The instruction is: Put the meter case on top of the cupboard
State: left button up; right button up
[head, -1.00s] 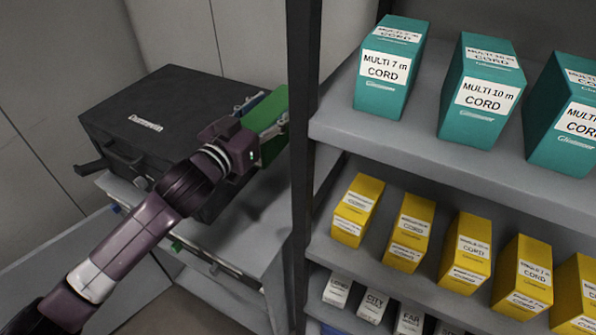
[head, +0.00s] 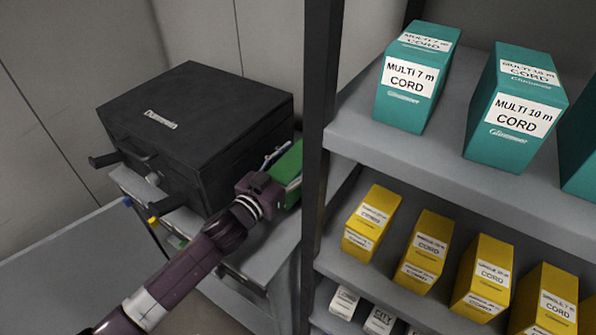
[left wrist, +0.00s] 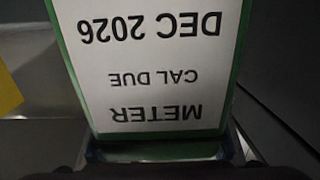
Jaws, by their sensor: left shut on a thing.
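The meter case is a green box (head: 289,166) with a white label. My left gripper (head: 277,170) is shut on it, just right of a large black case and beside the shelf post. In the left wrist view the meter case (left wrist: 150,80) fills the middle, its label upside down: METER, CAL DUE, DEC 2026. The cupboard is the grey unit whose top (head: 262,243) shows under my arm. The meter case is over the right part of this top; I cannot tell whether it touches. My right gripper is not in view.
The black case (head: 200,100) takes up much of the cupboard top. A dark shelf post (head: 320,120) stands close on the right. Beyond it, shelves hold teal cord boxes (head: 412,80) and yellow cord boxes (head: 371,222). Bare cupboard top shows at the front right.

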pick_arm(q)
jog(key=shift+f+b, duration=0.3)
jog(key=shift+f, duration=1.8)
jog(key=shift+f, duration=0.1)
jog(key=o, duration=1.7)
jog(key=shift+f, duration=0.15)
jog(key=v, duration=1.2)
jog(key=shift+b, duration=0.4)
